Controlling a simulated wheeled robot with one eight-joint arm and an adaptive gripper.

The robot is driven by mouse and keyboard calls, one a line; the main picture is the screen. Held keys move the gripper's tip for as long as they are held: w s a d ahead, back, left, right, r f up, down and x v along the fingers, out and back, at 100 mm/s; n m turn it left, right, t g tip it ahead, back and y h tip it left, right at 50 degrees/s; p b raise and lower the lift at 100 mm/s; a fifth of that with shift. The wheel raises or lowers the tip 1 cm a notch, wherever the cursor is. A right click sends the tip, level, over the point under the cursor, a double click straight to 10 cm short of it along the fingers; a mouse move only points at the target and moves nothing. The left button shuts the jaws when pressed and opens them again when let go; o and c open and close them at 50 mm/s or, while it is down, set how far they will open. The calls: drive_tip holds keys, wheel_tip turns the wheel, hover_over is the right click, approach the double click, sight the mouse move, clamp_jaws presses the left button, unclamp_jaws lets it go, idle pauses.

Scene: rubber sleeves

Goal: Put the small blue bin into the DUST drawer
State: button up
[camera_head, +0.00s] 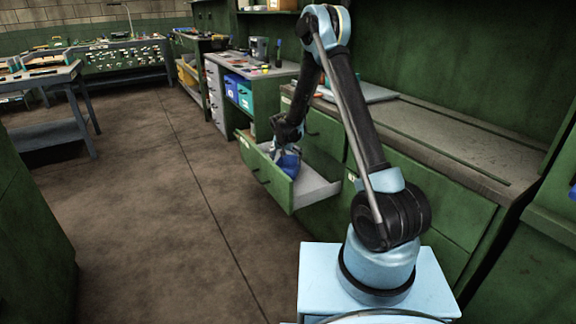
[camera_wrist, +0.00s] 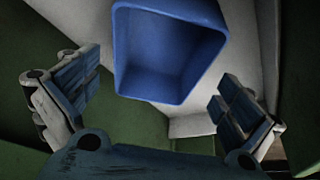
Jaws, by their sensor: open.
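The small blue bin (camera_head: 288,163) is inside the pulled-out green drawer (camera_head: 264,178) in the head view. In the wrist view the bin (camera_wrist: 170,50) shows its open top, and it lies ahead of my fingertips near the drawer's pale inside. My gripper (camera_head: 284,142) is over the drawer, pointing down. In the wrist view my gripper (camera_wrist: 155,95) is open, with a finger on each side and a gap between each finger and the bin. The drawer's label is too small to read, and part of the bin is hidden by my gripper in the head view.
A green workbench with a grey top (camera_head: 440,130) runs along the right wall. Farther back stand a cabinet with blue bins (camera_head: 238,92) and a cluttered table (camera_head: 122,56). A grey-blue table (camera_head: 48,132) is at left. The brown floor (camera_head: 150,220) is clear.

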drive_tip(key=s+d+r, duration=0.5)
drive_tip(key=r, duration=0.4)
drive_tip(key=s+d+r, duration=0.6)
drive_tip(key=r, duration=0.3)
drive_tip(key=s+d+r+n+g, duration=0.1)
drive_tip(key=s+d+r, duration=0.25)
drive_tip(key=s, duration=0.25)
drive_tip(key=s+d+r, duration=0.3)
drive_tip(key=s+d, duration=0.2)
drive_tip(key=s, duration=0.1)
drive_tip(key=s+d+f, duration=0.1)
drive_tip(key=s+d, duration=0.2)
drive_tip(key=s, duration=0.6)
drive_tip(key=s+d+f+n, duration=0.1)
drive_tip(key=s+d+f, duration=0.1)
drive_tip(key=s, duration=0.7)
drive_tip(key=s+d+f+g, duration=0.1)
drive_tip(key=s+d, duration=0.3)
drive_tip(key=s, duration=0.5)
drive_tip(key=shift+s+d+f+y, duration=0.15)
drive_tip(key=shift+f+y, duration=0.25)
drive_tip(key=shift+f, duration=0.05)
drive_tip(key=shift+s, duration=0.1)
